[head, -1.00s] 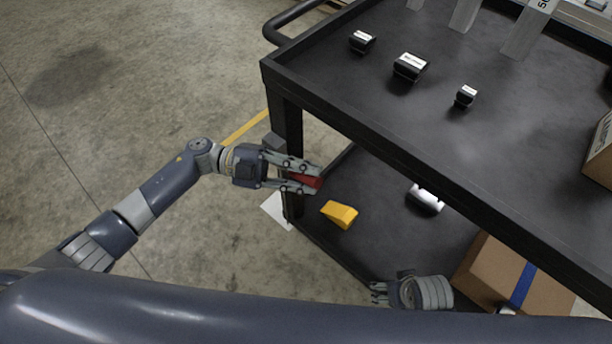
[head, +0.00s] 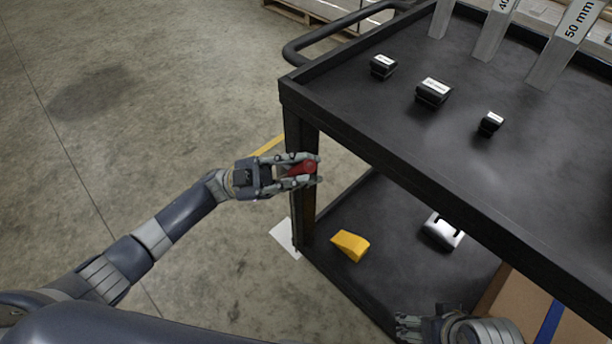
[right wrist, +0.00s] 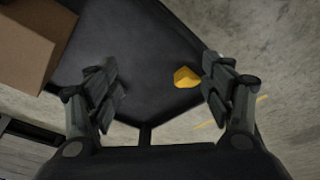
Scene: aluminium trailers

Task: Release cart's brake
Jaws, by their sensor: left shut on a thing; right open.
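The cart (head: 385,135) is black, with an upper tray and a lower shelf (head: 385,215). My left gripper (head: 306,169) is shut on a red part (head: 302,168) beside the cart's near left corner post, below the upper tray. The fingers partly cover the red part, and I cannot tell whether it is joined to the post. My right gripper (head: 402,327) is low at the bottom of the head view, by the lower shelf's near edge. In the right wrist view my right gripper (right wrist: 165,90) is open with nothing between its fingers.
A yellow wedge (head: 350,245) and a white-and-black object (head: 442,231) lie on the lower shelf, with a cardboard box (head: 515,310) at its right. Several small black blocks (head: 433,92) and upright grey bars (head: 492,28) stand on the upper tray. Open concrete floor lies left.

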